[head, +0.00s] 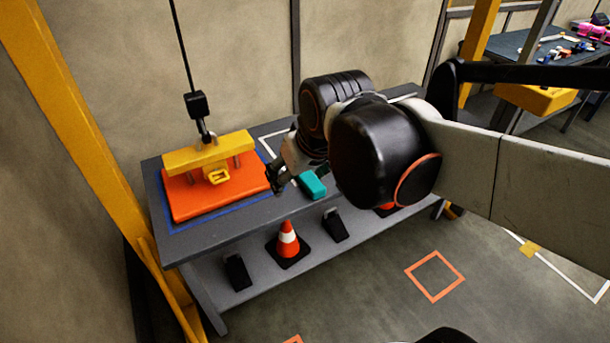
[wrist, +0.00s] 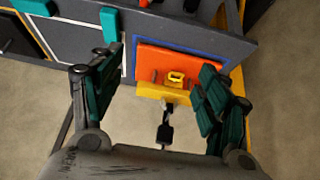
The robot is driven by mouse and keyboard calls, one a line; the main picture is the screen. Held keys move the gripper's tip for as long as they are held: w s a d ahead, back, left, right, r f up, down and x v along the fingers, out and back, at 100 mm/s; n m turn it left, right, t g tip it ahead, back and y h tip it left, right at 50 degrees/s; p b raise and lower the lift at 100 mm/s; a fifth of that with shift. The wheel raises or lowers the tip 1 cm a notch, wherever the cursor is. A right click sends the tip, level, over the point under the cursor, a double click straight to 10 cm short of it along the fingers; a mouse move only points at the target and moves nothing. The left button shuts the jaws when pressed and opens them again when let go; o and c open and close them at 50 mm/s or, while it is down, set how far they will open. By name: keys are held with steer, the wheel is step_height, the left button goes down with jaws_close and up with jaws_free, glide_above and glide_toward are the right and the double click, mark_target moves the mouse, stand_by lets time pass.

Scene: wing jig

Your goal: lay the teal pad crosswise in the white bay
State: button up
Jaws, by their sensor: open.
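A teal pad (head: 312,185) lies near the front edge of the workbench in the head view, just right of my gripper (head: 277,180). The wrist view shows two teal pieces, one upright in the picture (wrist: 109,24) and one at the top left edge (wrist: 35,7), cut off by the frame. I cannot tell which one the head view shows. White outline lines of the bay (wrist: 123,60) mark the bench left of the orange block. My gripper (wrist: 155,90) is open and empty, its fingers with dark green pads spread wide. My arm hides much of the bay in the head view.
An orange block (head: 205,192) with a yellow bracket (head: 210,153) sits in a blue outline on the bench's left, under a hanging cable and hook (head: 197,105). A traffic cone (head: 288,243) and dark wedges stand on the lower shelf. A yellow post (head: 75,130) rises at left.

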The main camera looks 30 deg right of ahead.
steer(key=w+d+r+g+p, duration=0.15)
steer(key=w+d, duration=0.25)
steer(key=w, duration=0.5)
steer(key=g+p, duration=0.5)
glide_above(310, 178)
step_height(310, 178, down, 18)
steer(key=shift+t, duration=0.25)
steer(key=f+b, duration=0.1)
steer(key=f, duration=0.2)
steer(key=f+b, duration=0.1)
steer(key=f, duration=0.2)
steer(key=f+b, duration=0.1)
steer(key=f, duration=0.2)
steer(key=shift+s+f, duration=0.3)
steer(key=shift+s, duration=0.05)
steer(key=f+b, duration=0.2)
steer(key=f, duration=0.1)
steer(key=f+b, duration=0.1)
steer(key=f, duration=0.1)
steer(key=shift+w+f, duration=0.1)
steer(key=shift+w, duration=0.2)
steer(key=shift+a, duration=0.1)
steer(key=c, duration=1.2)
